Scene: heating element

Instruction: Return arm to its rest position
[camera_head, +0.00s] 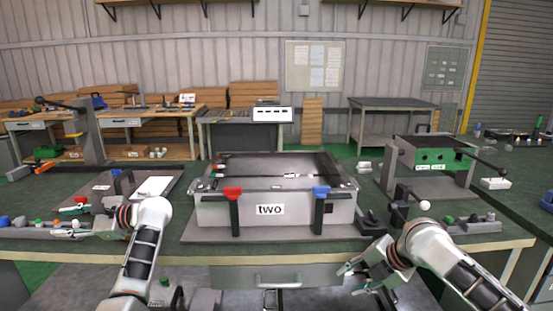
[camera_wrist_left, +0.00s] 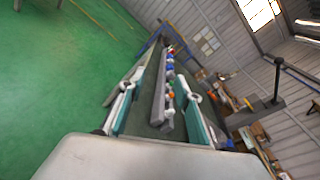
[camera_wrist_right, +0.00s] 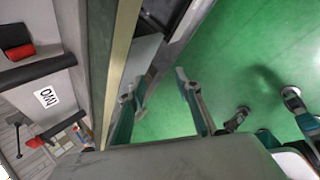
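My left gripper (camera_head: 66,220) is over the left part of the green workbench, pointing left. In the left wrist view its two fingers (camera_wrist_left: 161,82) are apart, with a strip of small coloured parts (camera_wrist_left: 165,95) seen between them; I cannot tell how close it is. My right gripper (camera_head: 351,279) is in front of the bench's front edge, low and right of centre. In the right wrist view its fingers (camera_wrist_right: 156,83) are apart with only green floor and bench edge between them. Both grippers look empty.
A grey box labelled "two" (camera_head: 299,207) with red (camera_head: 233,194) and blue (camera_head: 321,192) clamps stands mid-bench. A green-panelled press fixture (camera_head: 440,157) stands at right, a lever fixture (camera_head: 88,135) at left. A parts strip (camera_head: 470,225) lies at right. A drawer (camera_head: 270,277) is below the bench.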

